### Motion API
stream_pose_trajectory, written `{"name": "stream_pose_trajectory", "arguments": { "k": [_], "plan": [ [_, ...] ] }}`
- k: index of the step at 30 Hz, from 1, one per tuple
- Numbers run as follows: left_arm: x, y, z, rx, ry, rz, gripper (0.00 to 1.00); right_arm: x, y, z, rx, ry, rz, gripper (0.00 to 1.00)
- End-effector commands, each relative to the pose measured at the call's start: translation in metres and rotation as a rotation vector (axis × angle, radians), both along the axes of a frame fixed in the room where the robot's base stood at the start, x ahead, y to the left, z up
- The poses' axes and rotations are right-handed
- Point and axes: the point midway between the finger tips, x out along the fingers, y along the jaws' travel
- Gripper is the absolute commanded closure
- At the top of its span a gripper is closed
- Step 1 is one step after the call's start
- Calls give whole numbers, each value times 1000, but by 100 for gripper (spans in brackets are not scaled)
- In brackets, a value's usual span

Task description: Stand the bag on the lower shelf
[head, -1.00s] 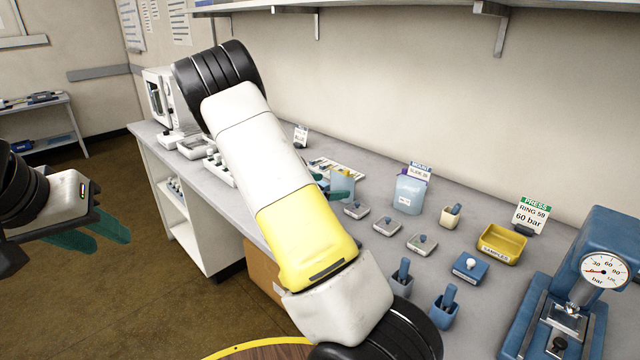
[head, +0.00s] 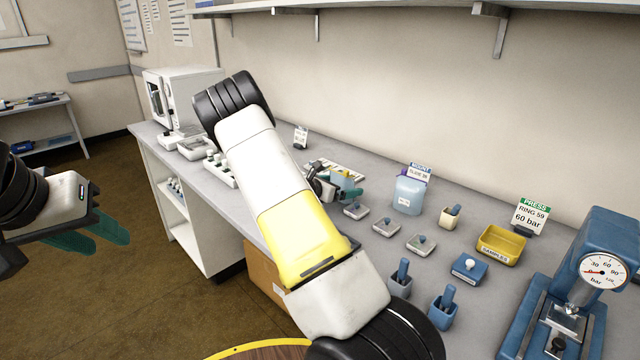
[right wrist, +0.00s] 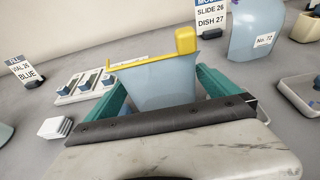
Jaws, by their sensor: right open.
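A light blue bag-like pouch with a yellow clip along its top (right wrist: 165,84) stands upright on the bench between the teal fingers of my right gripper (right wrist: 155,75). The fingers are apart, one on each side of it. In the head view the pouch (head: 345,183) is partly hidden by my right gripper (head: 349,189). My left gripper (head: 110,240) is open and empty over the floor at the left. An open white cabinet (head: 190,228) under the bench has shelves; my right arm hides part of the bench beside it.
A pale blue container labelled No. 72 (right wrist: 257,30) stands right of the pouch, behind small lidded dishes (head: 385,227). A slide tray (right wrist: 85,86) and a sign (right wrist: 27,72) are left of it. A blue press (head: 580,285) stands at the far right.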

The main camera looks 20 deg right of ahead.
Motion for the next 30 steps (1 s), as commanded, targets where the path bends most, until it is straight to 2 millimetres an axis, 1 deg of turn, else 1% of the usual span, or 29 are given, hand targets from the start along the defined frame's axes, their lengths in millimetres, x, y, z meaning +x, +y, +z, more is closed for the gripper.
{"name": "stream_pose_trajectory", "arguments": {
  "k": [1,5,6,9,10,11,17,20,23,28,30],
  "plan": [
    [0,0,0,0,0,0,64,0,0,0,0,0,0,2],
    [0,0,0,0,0,0,64,0,0,0,0,0,-1,28],
    [0,0,0,0,0,0,64,0,0,0,0,0,-1,35],
    [0,0,0,0,0,0,64,0,0,0,0,0,-1,53],
    [0,0,0,0,0,0,64,0,0,0,0,-1,-1,53],
    [0,0,0,0,0,0,64,0,0,0,0,-1,-1,60],
    [0,0,0,0,0,0,64,0,0,2,0,-1,-1,60],
    [0,0,0,0,0,0,64,0,0,6,0,-2,-2,60],
    [0,0,0,0,0,0,64,0,0,15,0,-3,-2,60],
    [0,0,0,0,0,0,64,0,0,40,1,-5,-2,60],
    [0,0,0,0,0,0,64,-10,15,37,2,1,2,60]
  ]
}}
